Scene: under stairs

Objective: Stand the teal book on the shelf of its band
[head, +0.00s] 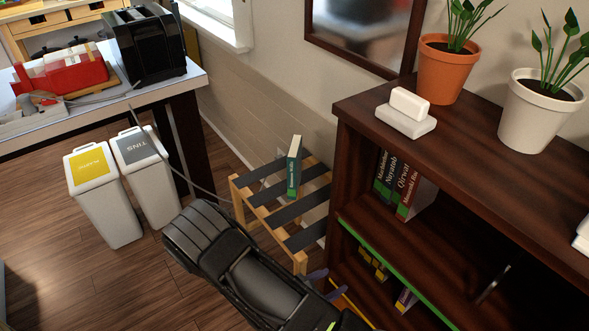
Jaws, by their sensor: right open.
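The teal book (294,167) stands upright on a small rack with dark slats and a light wooden frame (240,205), spine towards me. The dark bookcase (345,165) is on the right. A green band (395,272) runs along one shelf edge, and a yellow band (356,308) shows partly below it. I see no teal band. My right gripper (327,285) is low in front of the bookcase, partly hidden by my black arm; it is open and apart from the teal book. My left gripper is not in view.
Green and red-spined books (408,190) stand in the upper compartment; smaller books (404,300) are below. Two plant pots (446,68) (540,112) and a white object (406,112) are on top. Two bins (104,195) (148,175) stand left of the rack, near a table (120,98).

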